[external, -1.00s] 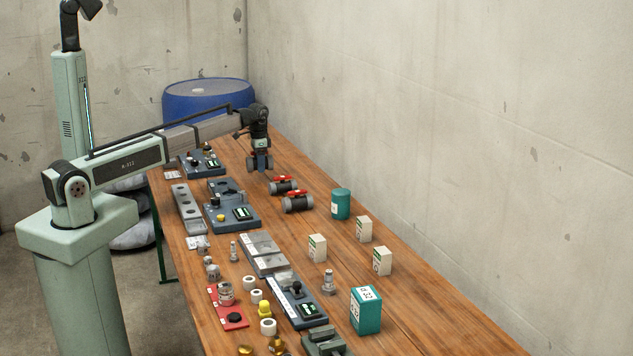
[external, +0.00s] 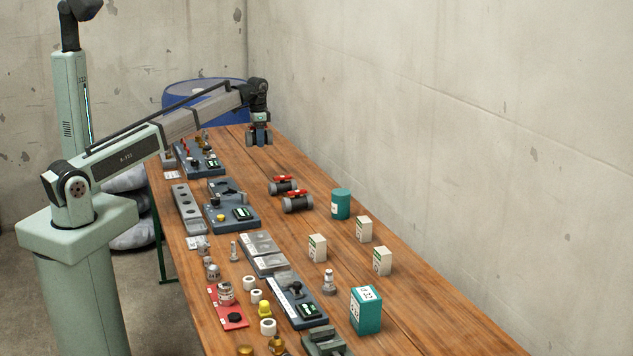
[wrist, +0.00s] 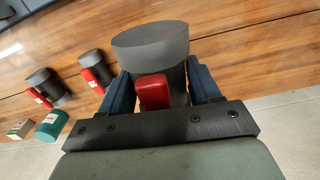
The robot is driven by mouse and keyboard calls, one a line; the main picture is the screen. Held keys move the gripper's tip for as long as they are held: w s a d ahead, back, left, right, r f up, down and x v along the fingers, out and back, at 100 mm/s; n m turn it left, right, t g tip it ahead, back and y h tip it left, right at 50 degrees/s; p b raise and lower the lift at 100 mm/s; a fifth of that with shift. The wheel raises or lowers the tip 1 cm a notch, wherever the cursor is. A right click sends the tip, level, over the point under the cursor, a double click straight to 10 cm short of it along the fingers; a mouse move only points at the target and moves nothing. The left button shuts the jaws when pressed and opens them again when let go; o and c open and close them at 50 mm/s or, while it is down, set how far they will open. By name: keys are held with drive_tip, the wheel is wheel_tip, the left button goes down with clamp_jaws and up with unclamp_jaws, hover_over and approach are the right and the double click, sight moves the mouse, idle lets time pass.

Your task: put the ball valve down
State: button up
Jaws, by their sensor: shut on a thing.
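My gripper (external: 258,138) is at the far end of the bench, pointing down. In the wrist view my gripper (wrist: 165,92) is shut on a ball valve (wrist: 152,48), a dark grey body with a red handle, held between the two blue fingers. In the external view the held valve is mostly hidden by the gripper, and I cannot tell whether it touches the bench. Two other grey valves with red handles, a smaller one (external: 284,186) and a larger one (external: 297,202), lie on the wooden bench (external: 350,270) nearer the camera.
A blue drum (external: 200,95) stands behind the bench's far end. Grey-blue fixtures (external: 232,205) line the left side. A teal canister (external: 341,204) and several white boxes (external: 364,229) stand to the right. The bench around the gripper's right side is clear.

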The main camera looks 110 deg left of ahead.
drive_tip(key=shift+w+r, duration=0.2)
drive_tip(key=shift+r, duration=0.55)
drive_tip(key=w+d+m, duration=0.2)
drive_tip(key=w+d, duration=0.6)
drive_tip(key=w, duration=0.4)
drive_tip(key=w+d+m, duration=0.2)
drive_tip(key=w+d, duration=0.6)
drive_tip(key=w, duration=0.5)
drive_tip(key=w+d+m, duration=0.4)
drive_tip(key=w+d, duration=1)
drive_tip(key=d, duration=0.4)
drive_tip(key=shift+w+f, duration=0.1)
drive_tip(key=shift+f, duration=7.6)
drive_tip(key=shift+f, duration=0.15)
drive_tip(key=o, duration=1.2)
drive_tip(key=shift+c, duration=0.2)
